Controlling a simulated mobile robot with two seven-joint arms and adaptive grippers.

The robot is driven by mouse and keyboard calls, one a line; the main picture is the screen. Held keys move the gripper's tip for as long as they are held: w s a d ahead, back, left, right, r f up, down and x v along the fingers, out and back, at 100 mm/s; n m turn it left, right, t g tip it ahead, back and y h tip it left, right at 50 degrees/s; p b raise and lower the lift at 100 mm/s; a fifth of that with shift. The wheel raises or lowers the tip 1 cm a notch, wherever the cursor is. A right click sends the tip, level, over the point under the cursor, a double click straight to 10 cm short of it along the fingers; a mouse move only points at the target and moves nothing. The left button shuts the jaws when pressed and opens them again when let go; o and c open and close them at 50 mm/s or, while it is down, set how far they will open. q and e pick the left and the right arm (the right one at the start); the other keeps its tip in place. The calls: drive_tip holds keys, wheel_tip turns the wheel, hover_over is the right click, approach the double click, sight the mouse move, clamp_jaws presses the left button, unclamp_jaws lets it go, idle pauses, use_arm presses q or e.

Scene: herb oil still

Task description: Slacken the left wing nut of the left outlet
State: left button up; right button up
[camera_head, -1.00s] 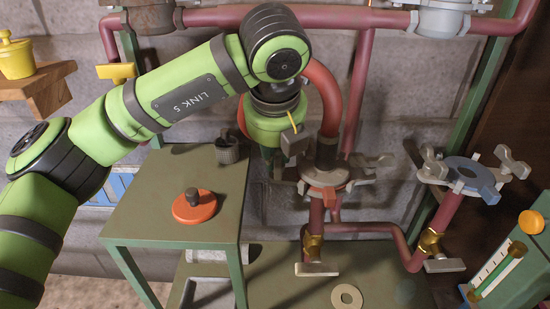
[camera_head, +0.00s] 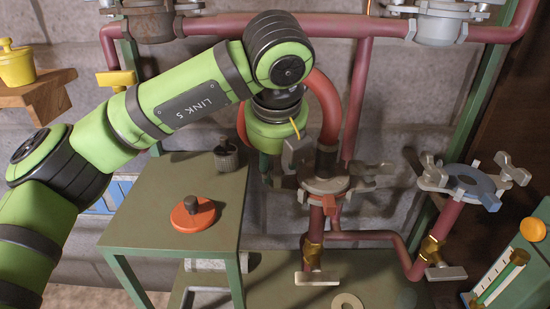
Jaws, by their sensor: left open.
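The left outlet is a grey clamped flange (camera_head: 326,184) with a red tab (camera_head: 331,197), on a red pipe below a dark hose end. A grey wing nut (camera_head: 381,172) shows on its right side. The left wing nut is mostly hidden by my left gripper, so I cannot tell its angle. My left gripper (camera_head: 281,181) points down at the left side of this flange, partly hidden by its own wrist. It is open; whether its fingers touch the nut cannot be seen. My right gripper is not in view.
The right outlet (camera_head: 463,184) has a blue tab and two grey wing nuts. A green side table (camera_head: 150,228) holds a red disc (camera_head: 193,214) with a dark knob and a dark knurled cup (camera_head: 226,155). A pale ring (camera_head: 347,301) lies on the lower surface. Valves sit below both outlets.

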use_arm(q)
drive_tip(key=shift+r, duration=0.1)
drive_tip(key=v, duration=1.2)
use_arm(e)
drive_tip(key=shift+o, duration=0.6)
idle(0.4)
